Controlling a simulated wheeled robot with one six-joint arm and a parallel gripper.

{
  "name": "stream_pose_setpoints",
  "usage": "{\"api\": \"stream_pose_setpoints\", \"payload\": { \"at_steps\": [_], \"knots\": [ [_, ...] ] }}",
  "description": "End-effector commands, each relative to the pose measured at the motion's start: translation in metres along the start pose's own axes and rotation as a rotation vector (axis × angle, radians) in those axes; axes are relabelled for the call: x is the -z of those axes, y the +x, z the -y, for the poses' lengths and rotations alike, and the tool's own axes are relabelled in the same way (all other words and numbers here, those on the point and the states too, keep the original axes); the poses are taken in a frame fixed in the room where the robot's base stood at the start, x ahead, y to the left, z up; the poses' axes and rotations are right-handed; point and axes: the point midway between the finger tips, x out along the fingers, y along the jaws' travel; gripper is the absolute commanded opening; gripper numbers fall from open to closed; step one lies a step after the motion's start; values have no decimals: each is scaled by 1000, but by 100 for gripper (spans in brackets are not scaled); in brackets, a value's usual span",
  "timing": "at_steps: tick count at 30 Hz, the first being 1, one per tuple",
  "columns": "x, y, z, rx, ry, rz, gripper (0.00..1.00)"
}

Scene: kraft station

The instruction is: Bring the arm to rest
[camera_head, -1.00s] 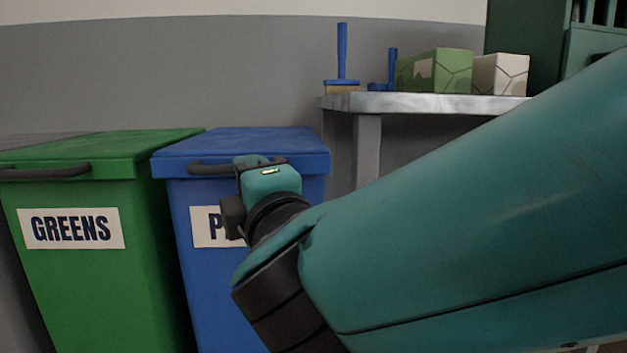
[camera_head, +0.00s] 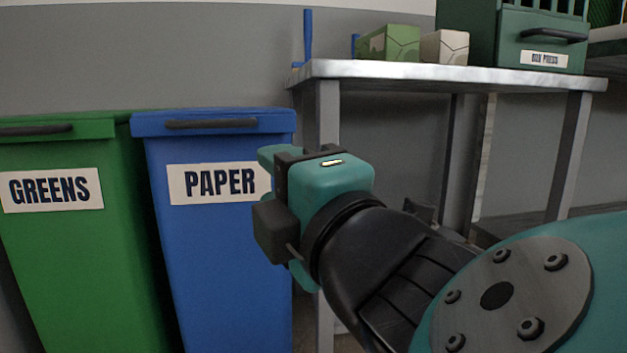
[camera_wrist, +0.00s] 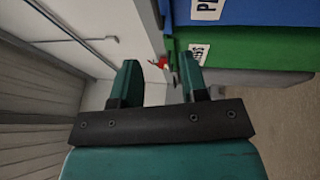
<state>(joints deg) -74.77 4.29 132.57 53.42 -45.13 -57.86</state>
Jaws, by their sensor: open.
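My arm reaches in from the lower right in the head view, and my gripper (camera_head: 272,205) is at its end, in front of the right side of the blue bin marked PAPER (camera_head: 222,262). In the wrist view the two fingers of my gripper (camera_wrist: 160,88) stand apart with nothing between them. The gripper is open and empty. In the head view its fingers are mostly hidden behind the wrist.
A green bin marked GREENS (camera_head: 75,250) stands left of the blue one. A metal-topped table (camera_head: 450,76) stands behind the arm, bearing a green box (camera_head: 390,43), a pale box (camera_head: 445,47) and an oil press (camera_head: 540,40).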

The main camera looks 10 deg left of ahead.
Motion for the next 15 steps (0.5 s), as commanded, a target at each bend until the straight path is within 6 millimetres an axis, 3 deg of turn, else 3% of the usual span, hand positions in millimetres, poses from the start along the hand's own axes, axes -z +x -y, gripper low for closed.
{"api": "stream_pose_setpoints", "payload": {
  "at_steps": [11, 15],
  "knots": [
    [6, -2, 0, 0, 2, -13, 40],
    [-12, 2, -3, 58, 64, 26, 40]
  ]
}}
